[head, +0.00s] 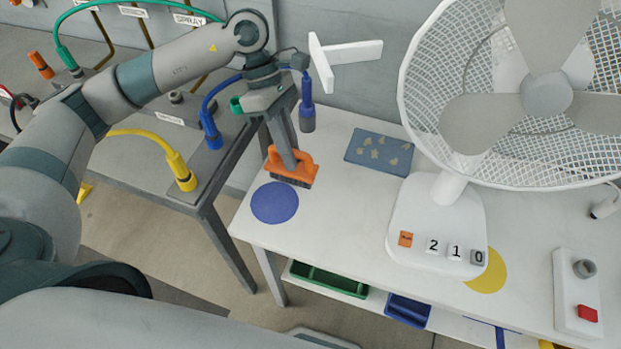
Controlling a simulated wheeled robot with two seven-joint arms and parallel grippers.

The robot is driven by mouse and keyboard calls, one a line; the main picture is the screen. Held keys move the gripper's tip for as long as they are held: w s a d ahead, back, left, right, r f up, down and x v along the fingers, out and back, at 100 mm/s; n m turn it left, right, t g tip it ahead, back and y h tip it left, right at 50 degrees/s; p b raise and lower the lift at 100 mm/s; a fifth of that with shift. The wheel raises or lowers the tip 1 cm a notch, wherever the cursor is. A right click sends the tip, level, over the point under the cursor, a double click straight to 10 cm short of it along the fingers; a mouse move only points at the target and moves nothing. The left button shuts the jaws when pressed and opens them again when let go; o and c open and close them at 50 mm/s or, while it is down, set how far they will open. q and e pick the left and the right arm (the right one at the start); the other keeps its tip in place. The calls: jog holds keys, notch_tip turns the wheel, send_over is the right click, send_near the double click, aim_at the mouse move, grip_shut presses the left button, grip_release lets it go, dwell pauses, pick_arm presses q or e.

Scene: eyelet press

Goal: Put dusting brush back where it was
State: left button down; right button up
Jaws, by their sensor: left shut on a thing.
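The dusting brush (293,169) has an orange body and dark bristles. It is over the left end of the white table (350,222), just behind a blue round mark (275,203). My left gripper (286,150) comes down from above and is shut on the brush. The bristles are close to the table top; I cannot tell whether they touch it. My right gripper is not in view.
A large white fan (437,222) stands mid-table, partly over a yellow round mark (488,271). A blue mat (379,153) with small pale pieces lies behind. A switch box (577,296) is at right. Green (328,279) and blue (408,311) bins sit below.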

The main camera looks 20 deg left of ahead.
aim_at(303, 177)
pick_arm(q)
jog(key=s+d+p, duration=0.2)
jog(key=s+d, duration=0.2)
jog(key=d, duration=0.1)
jog(key=shift+s+d+p, duration=0.25)
jog(key=shift+d+p, duration=0.1)
jog(key=shift+p, duration=0.05)
notch_tip(303, 177, down, 3)
jog(key=shift+f+p, duration=0.1)
jog(key=shift+p, duration=1.05)
jog(key=shift+f, duration=0.15)
